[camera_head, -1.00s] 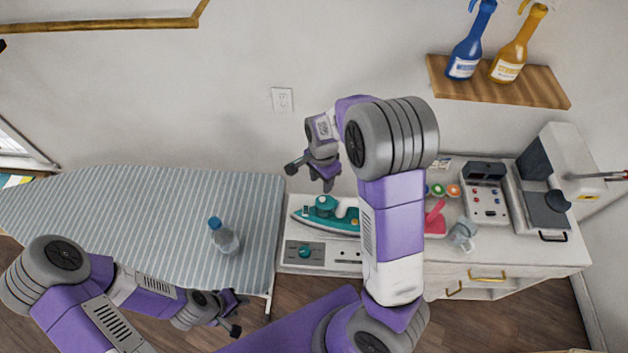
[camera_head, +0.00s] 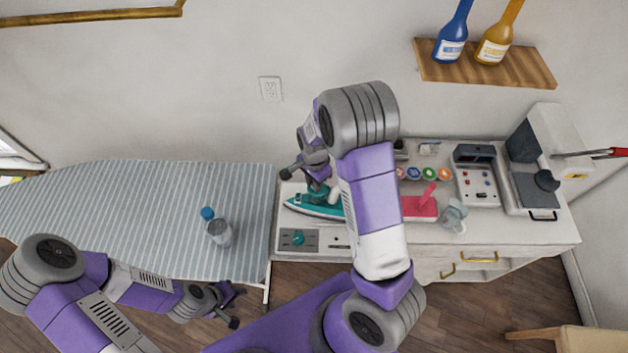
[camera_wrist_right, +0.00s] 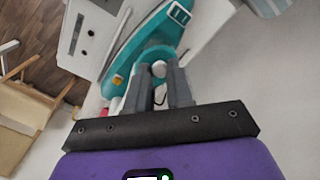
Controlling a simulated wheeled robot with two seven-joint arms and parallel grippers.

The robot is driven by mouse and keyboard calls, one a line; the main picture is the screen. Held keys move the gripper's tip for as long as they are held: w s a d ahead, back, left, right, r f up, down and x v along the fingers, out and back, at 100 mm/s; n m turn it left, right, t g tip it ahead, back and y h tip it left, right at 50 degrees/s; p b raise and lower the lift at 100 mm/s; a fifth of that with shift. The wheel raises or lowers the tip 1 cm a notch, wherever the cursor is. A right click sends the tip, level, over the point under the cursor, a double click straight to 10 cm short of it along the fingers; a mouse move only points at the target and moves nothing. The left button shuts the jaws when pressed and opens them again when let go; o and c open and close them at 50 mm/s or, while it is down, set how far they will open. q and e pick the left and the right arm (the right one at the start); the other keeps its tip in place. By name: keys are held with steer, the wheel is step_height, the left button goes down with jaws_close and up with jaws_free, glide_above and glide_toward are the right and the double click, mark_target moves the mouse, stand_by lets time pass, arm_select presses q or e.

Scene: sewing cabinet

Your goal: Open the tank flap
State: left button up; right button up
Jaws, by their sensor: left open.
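The teal and white iron (camera_head: 309,205) rests on the white cabinet top, partly hidden behind my right arm. It also shows in the right wrist view (camera_wrist_right: 140,40), with a small white round part (camera_wrist_right: 159,69) on its teal body. I cannot clearly make out which part is the tank flap. My right gripper (camera_head: 318,194) is just above the iron. In the right wrist view its two fingers (camera_wrist_right: 159,80) are apart, one on each side of the white round part; contact cannot be told. My left gripper (camera_head: 236,305) is open and empty, low beside the ironing board.
A bottle (camera_head: 218,230) with a blue cap stands on the striped ironing board (camera_head: 120,210). A pink object (camera_head: 420,207), a clear jug (camera_head: 455,214) and colored spools (camera_head: 415,173) are right of my right arm.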

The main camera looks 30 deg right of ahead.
jaws_close()
steer(key=s+d+t+y+b, duration=0.1)
steer(key=t+y+b, duration=0.1)
steer(key=b, duration=0.5)
steer(key=s+d+t+y+b, duration=0.1)
steer(key=d+t+y+b, duration=0.1)
steer(key=y+b, duration=0.3)
steer(key=s+d+r+t+y+b, duration=0.1)
steer(key=d+t+y+b, duration=0.1)
steer(key=b, duration=0.8)
steer(key=shift+d+y, duration=0.15)
steer(key=shift+y, duration=0.55)
steer(key=shift+s+d+r+t+y+b, duration=0.1)
steer(key=shift+s+d+t+y+b, duration=0.15)
steer(key=shift+t+y+b, duration=0.45)
steer(key=shift+s+d+t+y+b, duration=0.2)
steer(key=shift+d+y+b, duration=0.15)
steer(key=shift+b, duration=0.6)
steer(key=o, duration=0.6)
jaws_free()
steer(key=shift+c, duration=0.2)
